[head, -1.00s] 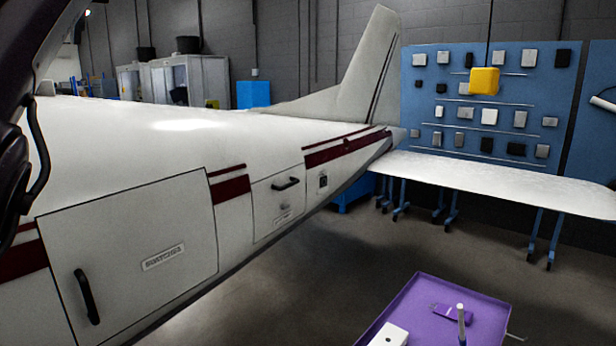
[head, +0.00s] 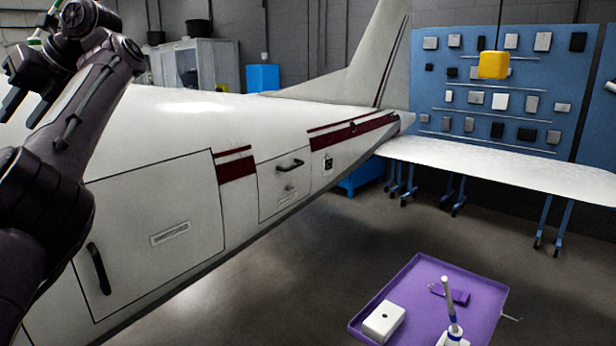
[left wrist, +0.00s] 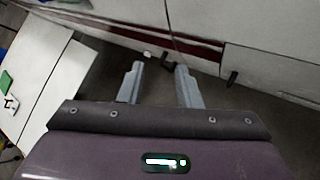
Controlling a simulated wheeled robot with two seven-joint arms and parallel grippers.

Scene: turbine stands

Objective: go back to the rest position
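My left arm (head: 45,200) rises along the left edge of the head view, bent, with its wrist up in the top left corner in front of the aircraft. In the left wrist view my left gripper (left wrist: 160,84) has its two grey fingers apart with nothing between them. The white aircraft fuselage (head: 230,120) lies beyond it, and it also shows at the top of the left wrist view (left wrist: 120,12). My right gripper is in neither view.
A purple tray (head: 415,285) at the lower right holds a white box (head: 384,321), a purple piece (head: 450,293) and an upright white tool (head: 453,325). The white tailplane (head: 500,172) reaches right. Open floor (head: 270,280) lies between fuselage and tray.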

